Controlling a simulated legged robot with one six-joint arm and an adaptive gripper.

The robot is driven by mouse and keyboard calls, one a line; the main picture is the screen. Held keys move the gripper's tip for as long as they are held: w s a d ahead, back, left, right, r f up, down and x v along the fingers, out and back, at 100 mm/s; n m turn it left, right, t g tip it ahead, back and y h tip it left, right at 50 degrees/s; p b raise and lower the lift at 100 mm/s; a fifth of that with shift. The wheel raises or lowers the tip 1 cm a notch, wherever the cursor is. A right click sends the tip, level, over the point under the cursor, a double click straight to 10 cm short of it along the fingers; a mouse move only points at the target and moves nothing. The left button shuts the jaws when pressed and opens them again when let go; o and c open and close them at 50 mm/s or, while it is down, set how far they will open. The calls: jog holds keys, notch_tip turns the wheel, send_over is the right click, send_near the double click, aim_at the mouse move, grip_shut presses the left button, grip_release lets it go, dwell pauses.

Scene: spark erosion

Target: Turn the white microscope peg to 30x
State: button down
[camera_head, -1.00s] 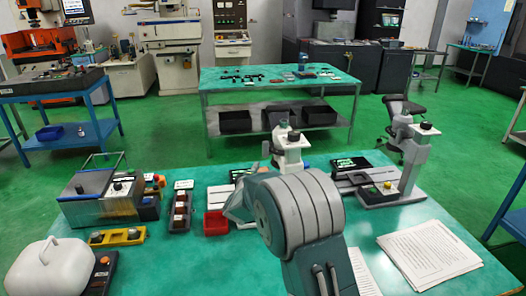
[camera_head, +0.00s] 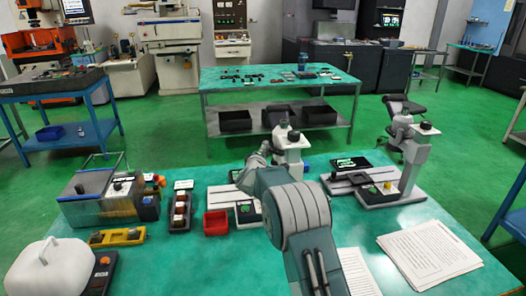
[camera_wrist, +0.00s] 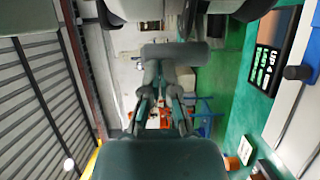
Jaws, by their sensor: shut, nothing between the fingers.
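The white microscope (camera_head: 291,152) stands on the near green table, partly hidden behind my arm, with a dark knob (camera_head: 294,136) on its head. I cannot read any magnification mark on it. The end of my arm is just left of the microscope head in the head view, where my fingers cannot be made out. In the wrist view my gripper (camera_wrist: 175,54) is shut and empty, its fingertips together.
A grey microscope (camera_head: 414,165) stands to the right beside a black display with green text (camera_head: 352,163). A red bin (camera_head: 216,223), a dark block holder (camera_head: 181,212) and a metal box (camera_head: 100,200) are at left. Papers (camera_head: 428,253) lie at the front right.

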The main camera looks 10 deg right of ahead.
jog(key=shift+w+a, duration=0.3)
jog(key=shift+w, duration=0.45)
jog(key=shift+w+a, duration=0.3)
jog(key=shift+w, duration=0.5)
jog(key=shift+w+a, duration=0.3)
jog(key=shift+w, duration=0.45)
